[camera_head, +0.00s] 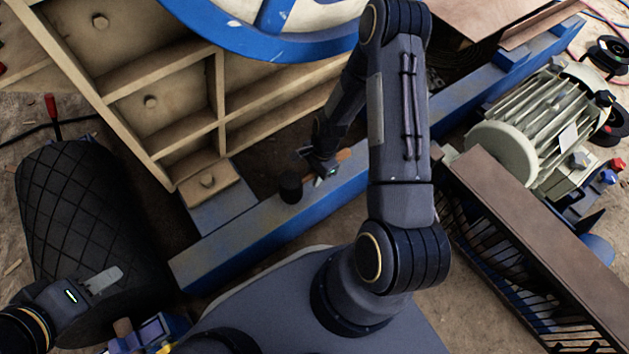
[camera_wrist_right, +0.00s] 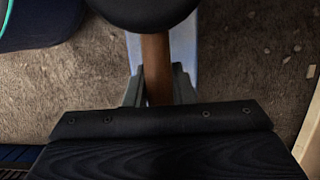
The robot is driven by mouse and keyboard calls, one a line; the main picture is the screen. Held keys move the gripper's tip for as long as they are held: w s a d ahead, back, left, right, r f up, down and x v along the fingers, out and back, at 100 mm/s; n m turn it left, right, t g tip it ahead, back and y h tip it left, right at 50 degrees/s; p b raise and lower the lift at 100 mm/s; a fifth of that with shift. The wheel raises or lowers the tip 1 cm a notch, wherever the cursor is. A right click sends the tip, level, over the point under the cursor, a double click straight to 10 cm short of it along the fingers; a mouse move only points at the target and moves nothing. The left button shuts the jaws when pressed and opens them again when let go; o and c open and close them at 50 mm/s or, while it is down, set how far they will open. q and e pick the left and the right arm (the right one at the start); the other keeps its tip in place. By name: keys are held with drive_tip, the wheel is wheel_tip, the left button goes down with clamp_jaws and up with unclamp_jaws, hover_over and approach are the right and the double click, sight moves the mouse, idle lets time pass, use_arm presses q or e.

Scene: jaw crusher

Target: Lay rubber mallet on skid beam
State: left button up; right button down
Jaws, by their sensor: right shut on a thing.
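The rubber mallet has a black head (camera_head: 290,187) and a brown handle (camera_head: 343,155). My right gripper (camera_head: 325,170) is shut on the handle, close to the head. In the right wrist view the handle (camera_wrist_right: 157,65) runs between the two fingers (camera_wrist_right: 158,90), with the dark head (camera_wrist_right: 145,12) at the top. The blue skid beam (camera_head: 235,240) runs diagonally below; the mallet overlaps its far edge. I cannot tell whether the mallet touches it. A strip of the beam (camera_wrist_right: 185,45) shows behind the handle. My left gripper (camera_head: 103,280) is at the lower left, its opening unclear.
The cream ribbed crusher frame (camera_head: 160,95) and blue wheel (camera_head: 270,45) stand behind the beam. A black textured roll (camera_head: 80,210) lies at left. A pale motor (camera_head: 535,120) and a brown-topped grate (camera_head: 540,250) are at right. The beam's near-left stretch is bare.

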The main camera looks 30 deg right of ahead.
drive_tip(key=shift+w+d+f+b, duration=0.15)
drive_tip(key=shift+f+b, duration=0.45)
drive_tip(key=shift+f, duration=0.35)
drive_tip(key=shift+w+d+f+b, duration=0.1)
drive_tip(key=shift+f+b, duration=0.45)
drive_tip(key=shift+f, duration=0.35)
drive_tip(key=shift+f, duration=0.2)
drive_tip(key=c, duration=1.2)
unclamp_jaws()
drive_tip(key=shift+c, duration=0.2)
drive_tip(key=shift+r, duration=0.1)
